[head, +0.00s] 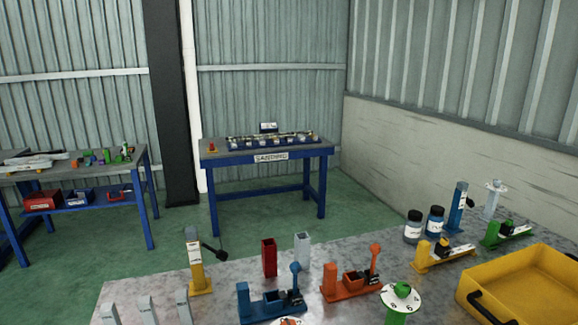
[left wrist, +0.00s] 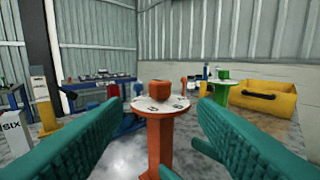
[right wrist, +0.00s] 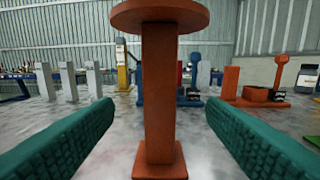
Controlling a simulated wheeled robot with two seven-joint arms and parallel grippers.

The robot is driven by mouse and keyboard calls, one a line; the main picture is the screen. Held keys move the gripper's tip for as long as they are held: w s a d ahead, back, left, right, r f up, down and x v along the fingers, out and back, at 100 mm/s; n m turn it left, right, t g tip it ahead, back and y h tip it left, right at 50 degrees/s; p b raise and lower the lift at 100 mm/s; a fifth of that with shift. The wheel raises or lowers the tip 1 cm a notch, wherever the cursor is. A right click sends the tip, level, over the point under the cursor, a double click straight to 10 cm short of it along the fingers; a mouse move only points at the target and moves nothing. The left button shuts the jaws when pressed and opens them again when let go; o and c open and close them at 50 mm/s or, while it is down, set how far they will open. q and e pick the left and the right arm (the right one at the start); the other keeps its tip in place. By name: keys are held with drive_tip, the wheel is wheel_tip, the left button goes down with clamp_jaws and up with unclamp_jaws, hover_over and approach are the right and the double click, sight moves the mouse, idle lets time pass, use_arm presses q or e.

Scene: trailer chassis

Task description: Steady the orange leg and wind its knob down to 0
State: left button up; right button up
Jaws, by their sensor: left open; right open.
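The orange leg has a square foot, an upright post and a round top with a white numbered dial and an orange knob. In the left wrist view its knob (left wrist: 159,88) and dial (left wrist: 160,104) face me; the dial reading is too small to tell. My left gripper (left wrist: 160,110) is open, its teal fingers either side of the leg's upper part, apart from it. In the right wrist view the orange post (right wrist: 160,90) stands upright between the open fingers of my right gripper (right wrist: 160,108), with gaps both sides. In the head view only the dial's top edge (head: 289,321) shows; both grippers are out of that view.
A green leg with a white dial (head: 400,300) stands to the right, near a yellow tray (head: 520,295). Blue (head: 272,306) and orange (head: 350,287) fixtures stand behind. Grey posts (head: 148,310) are at left, a yellow post with a black lever (head: 198,270) behind them.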

drive_tip(key=shift+s+d, duration=0.2)
drive_tip(key=shift+s, duration=0.3)
drive_tip(key=o, duration=0.6)
drive_tip(key=shift+c, duration=0.2)
drive_tip(key=v, duration=1.2)
